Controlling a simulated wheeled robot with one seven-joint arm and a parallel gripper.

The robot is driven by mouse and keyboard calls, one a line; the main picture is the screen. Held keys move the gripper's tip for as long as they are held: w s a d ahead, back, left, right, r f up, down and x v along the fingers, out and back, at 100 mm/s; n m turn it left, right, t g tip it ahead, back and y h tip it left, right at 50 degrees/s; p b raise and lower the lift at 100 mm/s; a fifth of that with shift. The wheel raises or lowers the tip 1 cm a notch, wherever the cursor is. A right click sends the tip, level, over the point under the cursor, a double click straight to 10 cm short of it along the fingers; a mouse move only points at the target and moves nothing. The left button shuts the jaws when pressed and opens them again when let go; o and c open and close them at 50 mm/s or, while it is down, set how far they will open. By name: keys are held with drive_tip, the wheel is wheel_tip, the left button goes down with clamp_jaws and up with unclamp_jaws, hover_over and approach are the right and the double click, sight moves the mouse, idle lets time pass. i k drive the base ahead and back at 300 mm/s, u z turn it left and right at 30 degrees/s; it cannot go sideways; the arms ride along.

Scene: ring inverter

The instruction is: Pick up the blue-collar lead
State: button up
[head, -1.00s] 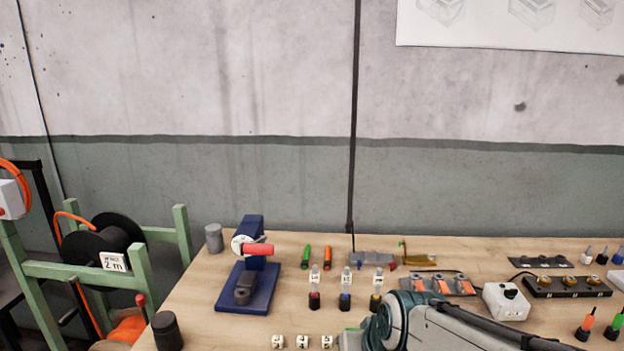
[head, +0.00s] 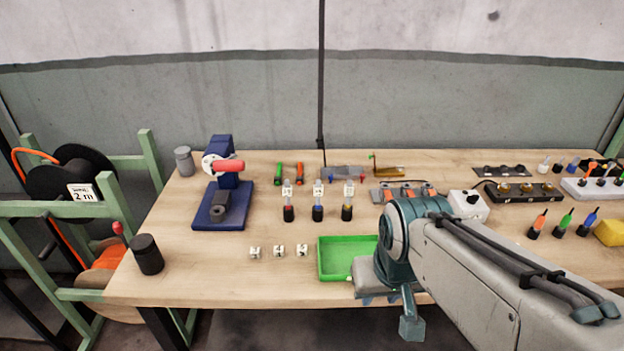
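Three leads with dark lower ends and pale labelled tops stand in a row at mid-table in the head view. The middle one, the blue-collar lead (head: 318,209), has a blue band and stands upright and apart from its neighbours. The red-collar lead (head: 288,209) is to its left and the yellow-collar lead (head: 347,209) to its right. My arm comes in from the lower right and ends near the front table edge, to the right of the leads. My gripper's fingers do not show. Nothing of my arm touches the leads.
A green tray (head: 322,274) lies in front of the leads, partly behind my arm. White marked cubes (head: 279,250) lie left of it. A blue press (head: 222,205) stands at left, near a dark cylinder (head: 148,256). A white box (head: 468,207) and terminal blocks are at right.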

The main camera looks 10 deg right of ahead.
sight(318, 188)
drive_tip(key=z, duration=0.1)
drive_tip(key=k, duration=0.45)
drive_tip(key=u, duration=0.65)
drive_tip(key=i, duration=1.1)
drive_tip(key=z, duration=0.7)
